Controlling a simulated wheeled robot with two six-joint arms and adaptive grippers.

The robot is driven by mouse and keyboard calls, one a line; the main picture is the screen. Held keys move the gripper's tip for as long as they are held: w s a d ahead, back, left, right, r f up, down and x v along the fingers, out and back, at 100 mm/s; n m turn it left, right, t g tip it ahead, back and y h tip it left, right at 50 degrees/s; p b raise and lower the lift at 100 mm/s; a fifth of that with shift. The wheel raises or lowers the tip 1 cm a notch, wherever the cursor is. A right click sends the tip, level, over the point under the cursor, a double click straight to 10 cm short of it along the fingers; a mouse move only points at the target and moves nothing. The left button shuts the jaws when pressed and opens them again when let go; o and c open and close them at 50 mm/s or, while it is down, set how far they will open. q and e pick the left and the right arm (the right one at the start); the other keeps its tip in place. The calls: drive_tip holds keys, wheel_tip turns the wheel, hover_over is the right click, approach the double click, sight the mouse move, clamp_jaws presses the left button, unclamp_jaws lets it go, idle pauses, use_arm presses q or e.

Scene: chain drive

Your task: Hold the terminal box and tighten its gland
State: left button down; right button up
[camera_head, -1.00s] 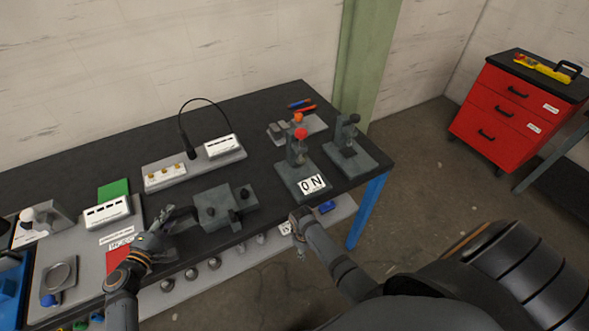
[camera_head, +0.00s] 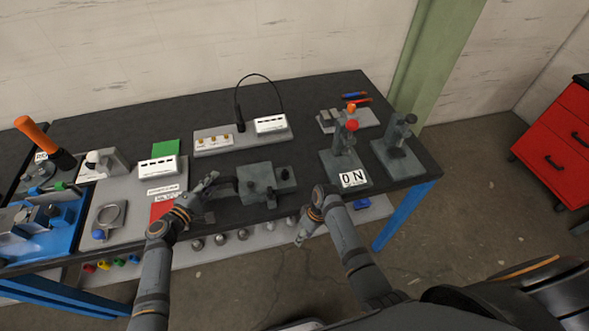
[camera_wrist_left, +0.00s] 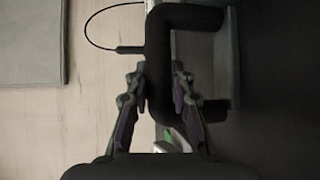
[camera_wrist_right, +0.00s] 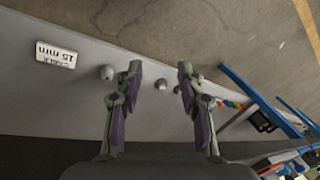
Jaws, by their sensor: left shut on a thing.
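The terminal box appears to be the dark grey block (camera_head: 262,180) with black knob-like fittings near the front middle of the bench. A curved black handle (camera_head: 224,185) sticks out from its left side and shows in the left wrist view (camera_wrist_left: 190,17). My left gripper (camera_head: 211,184) is shut on this handle, left of the box. I cannot tell which fitting is the gland. My right gripper (camera_head: 302,238) is right of the box, in front of the bench edge. In the right wrist view its fingers (camera_wrist_right: 158,75) are apart with nothing between them.
Clamp-like stands, one with a red knob (camera_head: 352,125) and an "ON" card, stand right of the box. A grey plate with a white block (camera_head: 270,125) and a cable lies behind. A lower shelf (camera_wrist_right: 80,75) with round knobs runs below the bench front.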

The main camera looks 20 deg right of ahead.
drive_tip(key=w+a+r+n+y, duration=0.1)
drive_tip(key=w+a+r+y, duration=0.1)
drive_tip(key=a+r, duration=0.45)
drive_tip(key=n+t+h, duration=0.2)
drive_tip(key=n+t, duration=0.1)
drive_tip(key=t, duration=0.1)
approach(286, 172)
drive_tip(key=x, duration=1)
drive_tip(key=shift+d, duration=0.1)
clamp_jaws()
drive_tip(key=m+t+h, duration=0.1)
drive_tip(key=m, duration=0.3)
drive_tip(key=shift+s+m, duration=0.1)
drive_tip(key=shift+m, duration=0.3)
